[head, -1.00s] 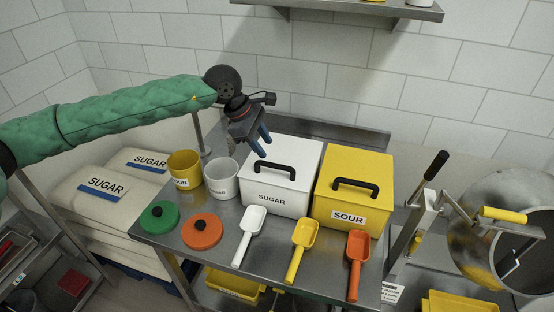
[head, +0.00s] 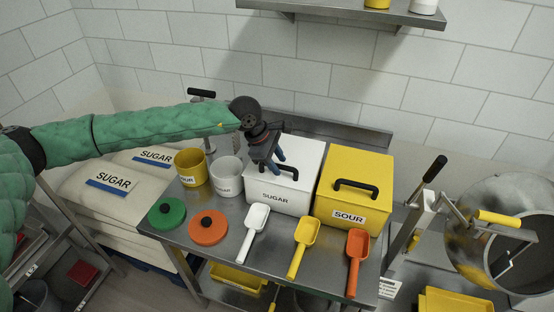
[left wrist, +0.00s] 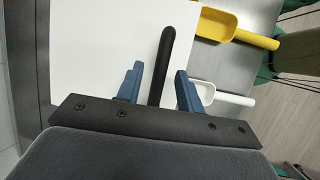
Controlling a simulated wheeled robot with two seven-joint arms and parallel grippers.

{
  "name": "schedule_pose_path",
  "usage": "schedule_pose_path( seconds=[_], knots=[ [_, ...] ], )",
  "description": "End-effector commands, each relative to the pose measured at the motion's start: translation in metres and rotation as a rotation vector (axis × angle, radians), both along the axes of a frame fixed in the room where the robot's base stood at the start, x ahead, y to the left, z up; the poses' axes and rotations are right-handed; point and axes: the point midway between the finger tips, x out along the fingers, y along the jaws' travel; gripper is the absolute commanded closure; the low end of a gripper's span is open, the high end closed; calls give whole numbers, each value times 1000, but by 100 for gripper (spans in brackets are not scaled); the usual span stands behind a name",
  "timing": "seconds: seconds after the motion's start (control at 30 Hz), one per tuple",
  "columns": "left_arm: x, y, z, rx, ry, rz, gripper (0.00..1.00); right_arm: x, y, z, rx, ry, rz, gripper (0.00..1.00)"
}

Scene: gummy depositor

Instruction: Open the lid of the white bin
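The white bin (head: 300,160), labelled SUGAR, stands on the steel table with its lid shut. In the left wrist view, the black handle (left wrist: 166,52) lies between the two blue fingers of my left gripper (left wrist: 158,78). The fingers are apart, with a visible gap on each side of the handle. The white lid (left wrist: 110,50) also shows there. My right gripper is not in view.
A yellow SOUR bin (head: 368,170) stands right beside the white bin. A white pot (head: 226,178) and a yellow pot (head: 190,167) stand to its left. White (head: 254,225), yellow (head: 303,240) and orange (head: 356,255) scoops lie in front. A shelf (head: 340,12) hangs above.

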Motion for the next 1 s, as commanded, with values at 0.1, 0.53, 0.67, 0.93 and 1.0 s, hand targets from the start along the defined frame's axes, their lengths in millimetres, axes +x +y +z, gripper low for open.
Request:
schedule_pose_path(
  seconds=[0.1, 0.53, 0.67, 0.93, 1.0],
  knots=[
    [0, 0, 0, 0, 0, 0, 63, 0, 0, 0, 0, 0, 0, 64],
    [0, 0, 0, 0, 0, 0, 100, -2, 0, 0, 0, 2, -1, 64],
    [0, -1, 1, 1, 7, 0, 100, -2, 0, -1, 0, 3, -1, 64],
    [6, -7, 18, 28, 89, -1, 100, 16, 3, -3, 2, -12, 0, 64],
    [9, -11, 27, 39, 128, -2, 100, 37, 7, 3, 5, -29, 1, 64]
  ],
)
